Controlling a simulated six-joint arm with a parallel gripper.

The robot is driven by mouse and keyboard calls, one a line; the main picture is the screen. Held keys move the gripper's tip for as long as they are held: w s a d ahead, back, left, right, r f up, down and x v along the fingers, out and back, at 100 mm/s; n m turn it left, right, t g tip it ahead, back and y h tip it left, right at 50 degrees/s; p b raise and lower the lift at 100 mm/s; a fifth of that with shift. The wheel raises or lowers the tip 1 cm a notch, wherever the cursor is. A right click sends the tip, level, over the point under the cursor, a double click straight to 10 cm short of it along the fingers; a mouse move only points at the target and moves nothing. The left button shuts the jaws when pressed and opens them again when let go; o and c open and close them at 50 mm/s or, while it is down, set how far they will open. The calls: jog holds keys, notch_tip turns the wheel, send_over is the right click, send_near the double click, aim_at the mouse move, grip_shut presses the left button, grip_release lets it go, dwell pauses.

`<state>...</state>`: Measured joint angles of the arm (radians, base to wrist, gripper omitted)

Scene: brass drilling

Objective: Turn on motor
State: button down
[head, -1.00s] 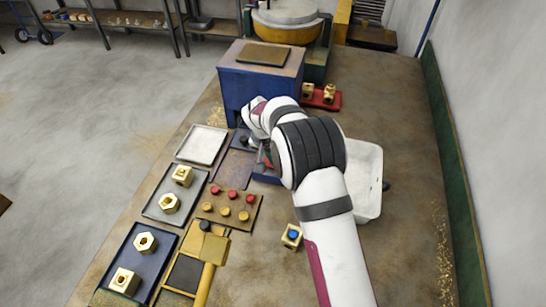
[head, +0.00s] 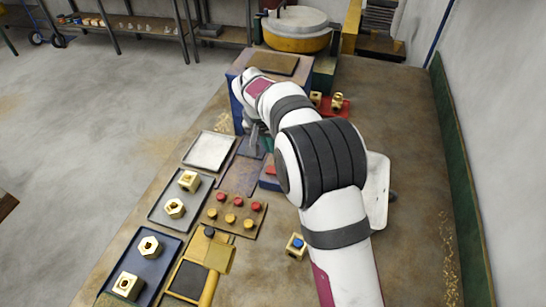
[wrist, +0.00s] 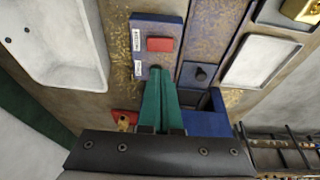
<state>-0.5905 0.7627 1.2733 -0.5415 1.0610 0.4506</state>
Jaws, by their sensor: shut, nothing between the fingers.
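A small blue control box (wrist: 152,28) with a raised red rectangular button (wrist: 160,45) and white labels shows in the wrist view. In the head view the box (head: 268,184) is partly hidden behind my arm. My gripper (wrist: 157,72) has green fingers pressed together with nothing between them. Its tips appear just below the red button in the wrist picture; I cannot tell whether they touch the box. In the head view my gripper (head: 254,145) points down near the blue machine (head: 236,106).
A dark plate with a black knob (wrist: 200,73) is beside the box. A white tray (wrist: 65,40) stands on the other side. A panel of red and yellow buttons (head: 232,214) and trays with brass parts (head: 158,216) are nearby.

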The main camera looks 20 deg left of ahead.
jog(key=v, duration=0.5)
jog(key=x, duration=0.4)
jog(key=d+x, duration=0.1)
jog(key=x, duration=0.3)
jog(key=s+x, duration=0.1)
jog(key=x, duration=0.4)
jog(key=shift+w+d+f, duration=0.1)
jog(key=shift+d+f, duration=0.1)
jog(key=shift+d, duration=0.1)
jog(key=shift+f, duration=0.25)
